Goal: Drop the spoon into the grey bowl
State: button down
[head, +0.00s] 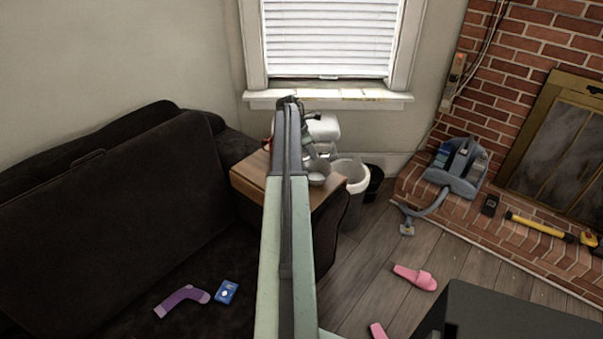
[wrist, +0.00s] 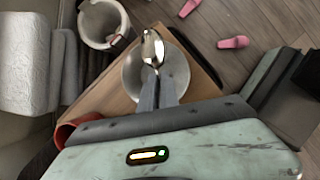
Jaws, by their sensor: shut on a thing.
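In the wrist view my gripper (wrist: 157,90) is shut on a silvery metal spoon (wrist: 153,50). The spoon's bowl end points away from the fingers. The grey bowl (wrist: 181,68) lies below the spoon in this view, on the small wooden table (wrist: 113,98). The spoon overlaps the bowl's opening, and its height above it is hard to tell. In the head view the bowl (head: 318,174) sits on the table (head: 249,178), just right of my arm. The spoon cannot be made out there.
A dark sofa (head: 110,220) fills the left. Pink slippers (head: 415,277) lie on the floor.

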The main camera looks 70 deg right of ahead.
jog(key=shift+s, duration=0.1)
jog(key=f+b, duration=0.6)
jog(key=shift+w+a+f, duration=0.1)
jog(key=shift+w, duration=0.3)
jog(key=c, duration=1.5)
grip_release()
jog(key=p+v, duration=0.7)
jog(key=v, duration=0.1)
jog(key=shift+s, duration=0.15)
